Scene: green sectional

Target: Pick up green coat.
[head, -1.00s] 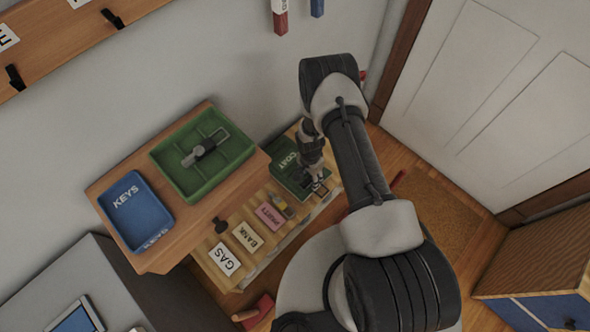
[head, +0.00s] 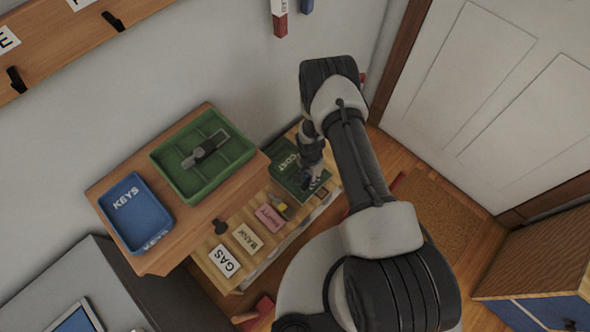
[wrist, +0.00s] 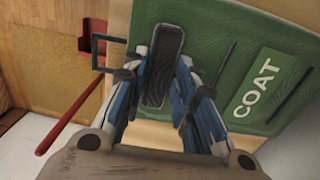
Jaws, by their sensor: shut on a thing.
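The green coat (head: 285,166) is a flat green piece with a white COAT label, lying at the far end of the wooden drawer or tray of cards. It also fills the upper right of the wrist view (wrist: 210,35), where a raised dark bar (wrist: 162,60) stands on it. My gripper (head: 314,180) is over the right part of the green piece. In the wrist view the fingers of my gripper (wrist: 165,75) are on either side of the dark bar, shut on it. The green piece still appears to lie in the drawer; any gap beneath it is hidden.
Cards marked GAS (head: 225,260), BANK (head: 247,236) and a pink one (head: 269,218) lie beside the coat. Above is a wooden top (head: 180,235) with a green tray (head: 165,165) and a blue KEYS tray (head: 135,205). The wall is close behind; a door (head: 500,80) stands right.

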